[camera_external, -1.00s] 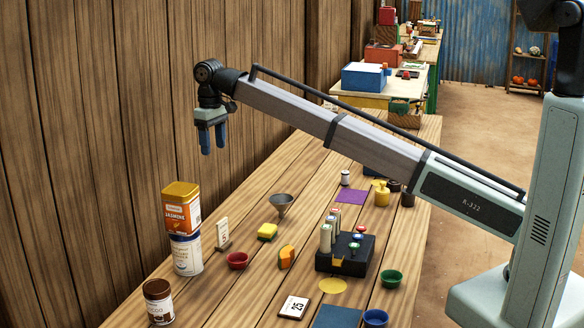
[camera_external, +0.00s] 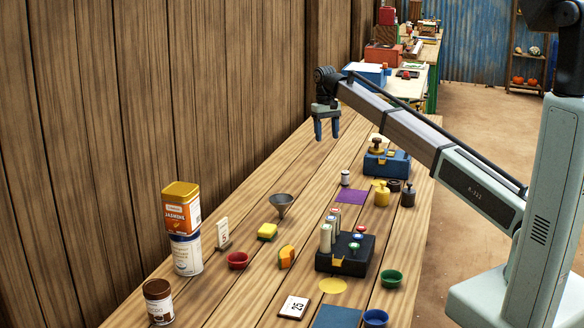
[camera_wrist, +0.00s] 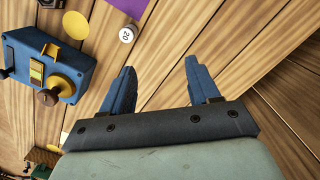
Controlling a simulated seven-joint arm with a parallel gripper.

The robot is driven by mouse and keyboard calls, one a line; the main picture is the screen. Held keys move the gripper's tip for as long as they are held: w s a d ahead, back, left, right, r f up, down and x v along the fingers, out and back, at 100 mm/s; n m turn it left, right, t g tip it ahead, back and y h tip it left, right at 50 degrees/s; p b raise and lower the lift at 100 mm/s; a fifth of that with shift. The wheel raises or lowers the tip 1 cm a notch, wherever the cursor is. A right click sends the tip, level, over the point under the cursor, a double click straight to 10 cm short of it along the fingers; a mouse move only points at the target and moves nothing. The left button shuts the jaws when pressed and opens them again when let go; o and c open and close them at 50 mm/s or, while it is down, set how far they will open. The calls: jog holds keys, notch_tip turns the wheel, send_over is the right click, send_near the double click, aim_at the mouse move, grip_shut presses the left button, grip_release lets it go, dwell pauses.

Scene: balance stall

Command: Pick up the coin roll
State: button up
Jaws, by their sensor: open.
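A small white cylinder with a dark band, which looks like the coin roll (camera_external: 346,178), stands upright on the wooden table near the purple square. In the wrist view the coin roll (camera_wrist: 127,34) shows its round white end marked 20, beyond and left of the fingertips. My gripper (camera_external: 327,138) hangs above the table, its blue fingers pointing down, beyond the coin roll and slightly left of it. In the wrist view my gripper (camera_wrist: 160,66) is open and empty, and nothing lies between its fingers.
A blue box (camera_external: 387,164) with a brown-knobbed piece stands behind the coin roll to the right. The purple square (camera_external: 351,196), a yellow weight (camera_external: 382,195) and a dark weight (camera_external: 408,196) are close by. A black rack (camera_external: 345,257) and a funnel (camera_external: 281,203) stand nearer the camera.

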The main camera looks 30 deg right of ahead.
aim_at(345, 172)
jog(key=s+d+f+m, duration=0.2)
jog(key=d+f+m, duration=0.1)
jog(key=d, duration=0.4)
notch_tip(345, 172, down, 9)
jog(key=m, duration=0.4)
jog(key=m+t, duration=0.1)
jog(key=m, duration=0.4)
jog(key=shift+s+a+f+m, duration=0.1)
jog(key=shift+s+a+m, duration=0.05)
jog(key=shift+m, duration=0.15)
jog(key=shift+s+f, duration=0.2)
jog(key=shift+f, duration=2.45)
jog(key=shift+c, duration=0.2)
grip_shut()
